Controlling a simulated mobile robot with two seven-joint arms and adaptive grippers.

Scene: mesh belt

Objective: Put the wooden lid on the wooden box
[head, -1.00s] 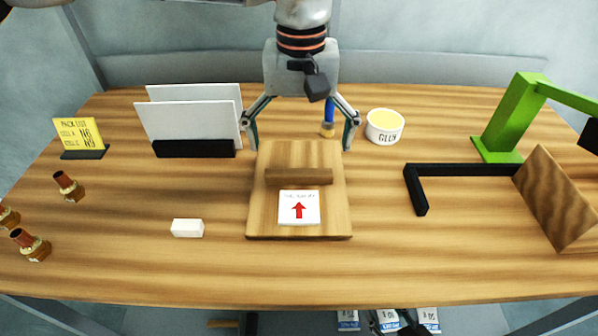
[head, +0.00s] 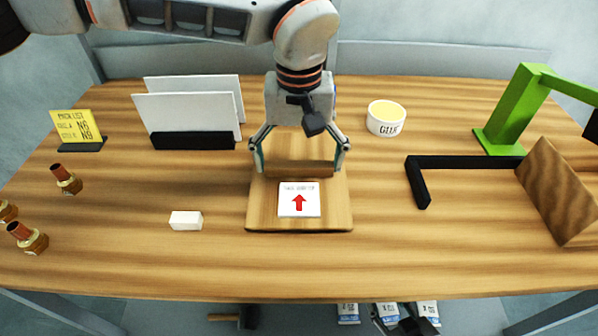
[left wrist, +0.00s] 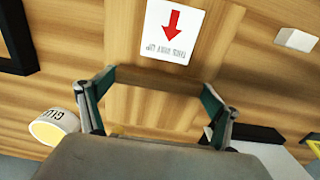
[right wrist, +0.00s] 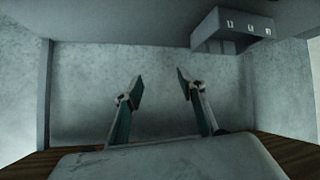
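A flat light wooden board (head: 260,215) with a raised wooden bar (head: 300,171) and a white label (head: 299,200) with a red arrow lies mid-table; it looks like the lid. My left gripper (head: 300,164) is low over the board, its fingers open near the two ends of the bar. The left wrist view shows the bar (left wrist: 155,80) between the fingertips; I cannot tell whether they touch it. A darker wooden panel (head: 558,192) stands tilted at the right; I cannot tell whether it is part of the box. My right gripper (right wrist: 159,84) is open and empty, facing a grey wall.
A black L-shaped bar (head: 460,163) and a green stand (head: 513,112) are at the right. A labelled cup (head: 386,118) stands behind. White panels in a black holder (head: 193,140), a white block (head: 186,220) and brass fittings (head: 66,179) are left. The front table strip is clear.

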